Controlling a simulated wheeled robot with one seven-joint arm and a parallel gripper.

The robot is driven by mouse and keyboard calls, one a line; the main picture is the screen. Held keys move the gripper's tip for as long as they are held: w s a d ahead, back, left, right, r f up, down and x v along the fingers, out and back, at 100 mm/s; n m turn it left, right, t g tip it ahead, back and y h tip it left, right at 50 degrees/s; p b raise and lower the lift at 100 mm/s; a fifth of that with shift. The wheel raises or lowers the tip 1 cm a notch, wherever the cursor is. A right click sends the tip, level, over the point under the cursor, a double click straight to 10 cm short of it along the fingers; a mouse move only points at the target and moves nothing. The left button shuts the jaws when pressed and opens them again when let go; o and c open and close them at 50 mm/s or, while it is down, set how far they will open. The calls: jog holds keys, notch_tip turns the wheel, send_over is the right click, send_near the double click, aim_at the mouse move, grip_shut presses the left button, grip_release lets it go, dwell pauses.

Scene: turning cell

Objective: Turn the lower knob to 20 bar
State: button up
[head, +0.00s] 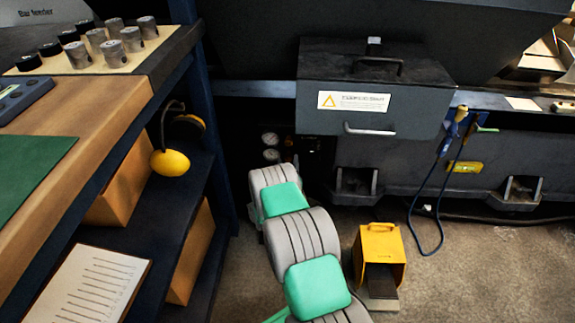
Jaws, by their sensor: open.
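Two small round pressure gauges, an upper gauge (270,139) and a lower gauge (271,155), sit one above the other in the dark recess at the machine's left end. Their faces are too small to read. I cannot make out the lower knob; the area beside and below the gauges is dark and partly covered by my arm. My grey and green arm reaches from the bottom edge up toward the gauges, its visible end just below them. My gripper's fingers do not show; they are hidden beyond the arm.
A shelved bench (148,82) with metal parts, boxes and yellow ear defenders (170,163) stands close on the left. A grey drawer-like box (375,90) with a handle overhangs right of the gauges. A yellow foot pedal (380,245) stands on the floor right of my arm.

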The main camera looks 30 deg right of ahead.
jog(key=shift+w, duration=0.15)
grip_shut()
dwell(0.4)
